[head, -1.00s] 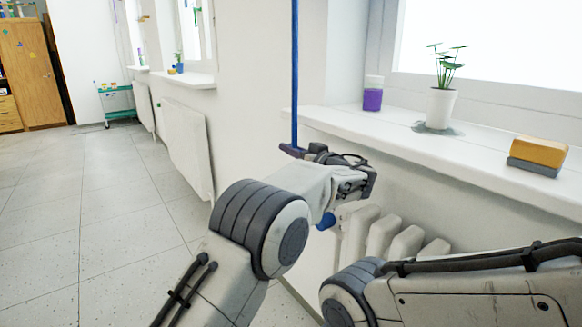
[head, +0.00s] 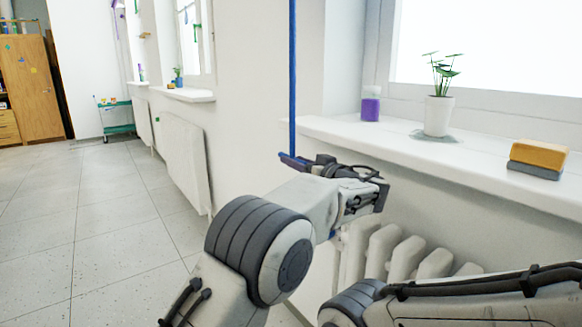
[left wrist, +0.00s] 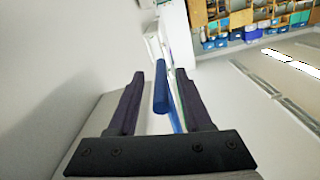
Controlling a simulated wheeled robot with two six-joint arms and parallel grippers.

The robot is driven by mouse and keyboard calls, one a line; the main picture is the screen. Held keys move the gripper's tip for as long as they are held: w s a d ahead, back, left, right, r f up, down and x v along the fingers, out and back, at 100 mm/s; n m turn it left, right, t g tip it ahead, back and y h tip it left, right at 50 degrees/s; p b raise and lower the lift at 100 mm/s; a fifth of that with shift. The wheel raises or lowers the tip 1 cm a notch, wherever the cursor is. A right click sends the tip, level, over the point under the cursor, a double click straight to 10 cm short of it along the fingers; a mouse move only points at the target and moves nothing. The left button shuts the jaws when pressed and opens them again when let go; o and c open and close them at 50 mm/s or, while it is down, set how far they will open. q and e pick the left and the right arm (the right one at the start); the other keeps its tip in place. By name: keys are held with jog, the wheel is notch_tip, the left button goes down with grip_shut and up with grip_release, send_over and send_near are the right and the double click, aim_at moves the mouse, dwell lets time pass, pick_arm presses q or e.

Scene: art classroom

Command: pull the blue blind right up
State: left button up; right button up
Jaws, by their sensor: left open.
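A blue pull cord (head: 292,75) hangs straight down in front of the wall beside the window in the head view. The blind itself is not in view. My left gripper (head: 292,160) is at the cord's lower stretch, and its jaws are partly hidden by the wrist. In the left wrist view, the left gripper (left wrist: 160,78) is open, with a blue rod-like piece of the pull (left wrist: 161,92) between its two dark fingers. Gaps show on both sides, so it is not clamped. My right arm shows at the lower right of the head view, its gripper out of view.
The white window sill (head: 400,150) is right of my left gripper. It bears a purple jar (head: 370,109), a potted plant (head: 438,115) and a sponge-like block (head: 538,155). A white radiator (head: 400,258) stands below. The floor at left is clear.

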pick_arm(q)
jog(key=b+v, duration=0.3)
jog(key=v, duration=0.4)
jog(key=shift+s+d, duration=0.2)
jog(key=shift+s, duration=0.05)
